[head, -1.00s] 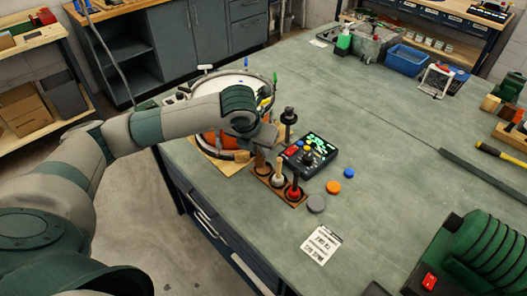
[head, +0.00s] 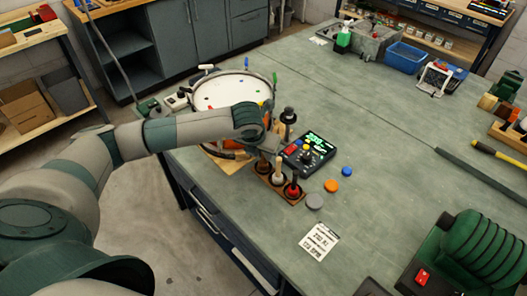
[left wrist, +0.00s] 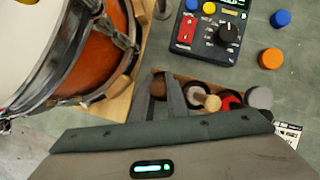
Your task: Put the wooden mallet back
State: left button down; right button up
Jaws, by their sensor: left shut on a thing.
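A narrow wooden rack (head: 293,200) on the bench's near left holds upright mallets in a row. My left gripper (head: 265,150) is over the rack's far end, shut on the brown wooden mallet (head: 262,166), which stands upright at that end position. The fingers and rack also show in the left wrist view, with the left gripper (left wrist: 164,88) around the brown end; how deep the mallet sits is hidden. A pale-handled mallet (head: 278,170) stands in the middle position and a red one (head: 293,187) at the near end. My right gripper is not in view.
A drum (head: 235,92) stands behind the rack on a wooden base. A black control box (head: 309,153) sits close on the right, with grey (head: 315,201), orange (head: 331,186) and blue (head: 347,171) discs nearby. The bench middle is clear.

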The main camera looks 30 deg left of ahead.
pick_arm(q)
jog(key=shift+f, duration=0.35)
jog(key=shift+f, duration=0.15)
jog(key=c, duration=1.7)
grip_release()
jog(key=shift+c, duration=0.2)
jog(key=shift+r, duration=0.3)
